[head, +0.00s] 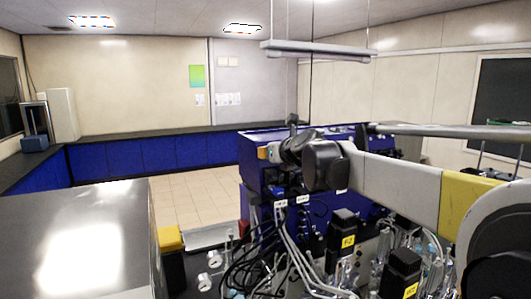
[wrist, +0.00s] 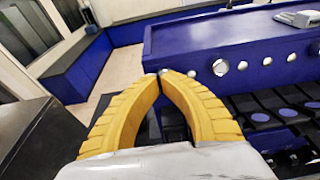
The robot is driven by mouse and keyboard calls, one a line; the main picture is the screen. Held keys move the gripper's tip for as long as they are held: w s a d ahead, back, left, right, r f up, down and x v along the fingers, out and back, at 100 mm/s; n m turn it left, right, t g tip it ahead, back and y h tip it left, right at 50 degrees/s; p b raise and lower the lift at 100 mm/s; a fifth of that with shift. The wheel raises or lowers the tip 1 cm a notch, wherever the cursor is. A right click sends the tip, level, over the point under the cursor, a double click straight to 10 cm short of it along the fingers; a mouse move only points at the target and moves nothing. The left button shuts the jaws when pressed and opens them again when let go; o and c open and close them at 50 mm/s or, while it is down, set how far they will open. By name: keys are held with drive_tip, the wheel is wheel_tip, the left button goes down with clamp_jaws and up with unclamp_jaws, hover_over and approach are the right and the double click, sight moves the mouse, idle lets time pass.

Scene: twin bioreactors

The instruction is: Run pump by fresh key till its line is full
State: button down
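My gripper (wrist: 162,74) has two ridged yellow fingers whose tips meet, with nothing visible between them. It also shows small in the head view (head: 264,152), by the blue cabinet (head: 252,178). In the wrist view the cabinet's blue front (wrist: 190,82) carries a row of round silver fittings, one of them a round silver fitting (wrist: 220,67) just right of my fingertips. Black parts with blue round faces (wrist: 260,117) lie below the row; they may be pump heads. Clear and black lines (head: 285,240) hang in front of the cabinet. No fresh key marking or line filling is readable.
Two black motor blocks with yellow labels (head: 342,228) (head: 402,268) stand among tubing and glassware at lower right. A grey bench (head: 130,205) fills the lower left. Tiled floor (head: 190,195) lies clear between it and the cabinet. A grey device (wrist: 298,18) sits on the cabinet top.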

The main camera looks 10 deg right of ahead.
drive_tip(key=shift+v, duration=1.25)
drive_tip(key=p+v, duration=0.1)
drive_tip(key=v, duration=0.5)
drive_tip(key=shift+p, duration=0.35)
drive_tip(key=shift+f, duration=0.1)
